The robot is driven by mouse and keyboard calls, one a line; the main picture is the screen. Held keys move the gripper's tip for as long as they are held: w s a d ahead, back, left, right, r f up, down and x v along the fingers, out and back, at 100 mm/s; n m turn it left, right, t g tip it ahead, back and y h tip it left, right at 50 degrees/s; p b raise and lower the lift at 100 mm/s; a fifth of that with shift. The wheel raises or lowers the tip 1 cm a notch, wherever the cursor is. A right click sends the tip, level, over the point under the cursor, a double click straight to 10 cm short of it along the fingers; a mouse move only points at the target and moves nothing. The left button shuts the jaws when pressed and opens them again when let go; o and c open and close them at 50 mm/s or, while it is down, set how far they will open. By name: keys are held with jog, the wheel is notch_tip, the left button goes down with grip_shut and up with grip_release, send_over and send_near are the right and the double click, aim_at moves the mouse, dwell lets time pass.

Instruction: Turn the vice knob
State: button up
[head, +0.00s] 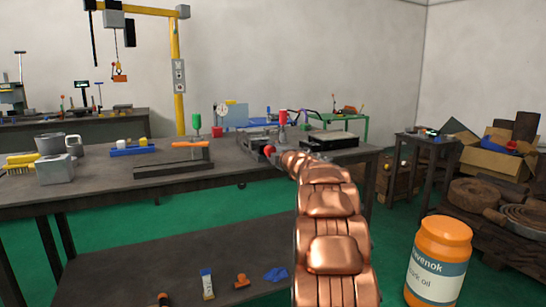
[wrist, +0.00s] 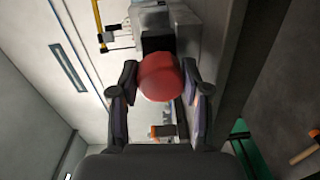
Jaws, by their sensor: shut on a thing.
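The red round vice knob (wrist: 158,77) fills the space between the fingers of my gripper (wrist: 161,70) in the wrist view, and the fingers are shut on it. In the head view the red knob (head: 269,150) shows at the front of the grey vice (head: 252,140) on the workbench, just left of the end of my copper arm. My arm hides the gripper there and part of the vice's front. The wrist view shows the vice body (wrist: 157,30) beyond the knob.
A red upright handle (head: 283,118) stands near the vice, with a dark flat-topped block (head: 330,138) to its right. A block with a green knob (head: 196,122) and orange handle is to the left. An orange oil jar (head: 440,262) stands at the front right.

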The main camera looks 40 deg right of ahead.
jog(key=n+b, duration=0.2)
jog(key=n, duration=0.3)
jog(key=shift+f+b, duration=0.15)
jog(key=shift+b, duration=0.25)
jog(key=n+b, duration=0.3)
jog(key=n, duration=0.2)
jog(key=shift+a+n+h, duration=0.1)
jog(key=shift+n+h, duration=0.2)
jog(key=n+b, duration=0.3)
jog(key=n, duration=0.2)
jog(key=shift+w+n, duration=0.1)
jog(key=shift+n, duration=0.2)
jog(key=n+b, duration=0.2)
jog(key=n, duration=0.3)
jog(key=n+b, duration=0.2)
jog(key=n, duration=0.3)
jog(key=shift+a+n, duration=0.15)
jog(key=shift+n, duration=0.25)
jog(key=n+b, duration=0.1)
jog(key=n, duration=0.4)
jog(key=shift+n+t, duration=0.3)
jog(key=n+b, duration=0.1)
jog(key=n, duration=0.4)
jog(key=shift+n, duration=0.3)
jog(key=shift+n+y, duration=0.4)
jog(key=shift+n, duration=1.9)
